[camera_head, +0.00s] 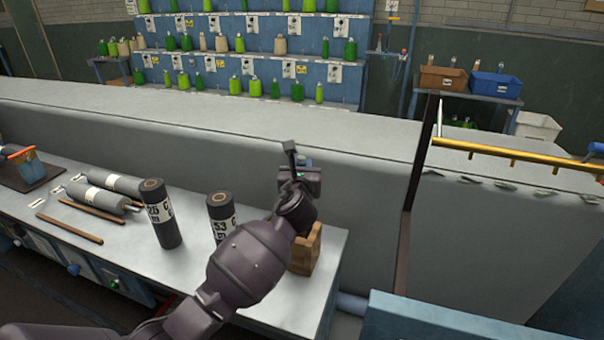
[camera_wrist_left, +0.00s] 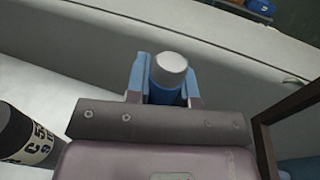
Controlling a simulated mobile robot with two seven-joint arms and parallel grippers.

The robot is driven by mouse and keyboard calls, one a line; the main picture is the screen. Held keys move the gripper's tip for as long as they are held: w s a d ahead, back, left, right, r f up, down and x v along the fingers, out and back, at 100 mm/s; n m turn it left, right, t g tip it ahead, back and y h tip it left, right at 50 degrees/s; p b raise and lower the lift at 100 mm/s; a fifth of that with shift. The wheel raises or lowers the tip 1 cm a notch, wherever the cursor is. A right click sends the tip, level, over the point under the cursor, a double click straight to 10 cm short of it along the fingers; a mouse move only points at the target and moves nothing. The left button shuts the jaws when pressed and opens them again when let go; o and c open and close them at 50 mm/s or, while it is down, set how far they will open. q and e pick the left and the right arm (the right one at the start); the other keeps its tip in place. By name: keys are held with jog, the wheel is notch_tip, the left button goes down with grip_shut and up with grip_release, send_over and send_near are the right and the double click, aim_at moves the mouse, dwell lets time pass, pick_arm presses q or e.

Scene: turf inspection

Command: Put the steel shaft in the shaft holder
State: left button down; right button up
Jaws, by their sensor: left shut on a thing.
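My left gripper (camera_head: 300,172) is above the right end of the grey workbench, over a brown wooden block (camera_head: 306,250). In the left wrist view it is shut on a cylinder (camera_wrist_left: 170,70) with a pale grey end and a blue lower part, between two light blue finger pads. This appears to be the steel shaft; its lower part is hidden by the gripper. The wooden block may be the shaft holder, but my arm covers part of it, so I cannot tell whether it has a socket.
Two dark labelled rolls, one (camera_head: 161,213) left and one (camera_head: 221,212) nearer my arm, stand upright on the bench. Grey rolls (camera_head: 112,182) and wooden rods (camera_head: 69,228) lie further left. A grey wall (camera_head: 250,155) runs behind. A dark upright post (camera_head: 405,245) stands right.

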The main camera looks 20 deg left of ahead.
pick_arm(q)
jog(key=shift+f, duration=0.85)
jog(key=c, duration=1)
grip_release()
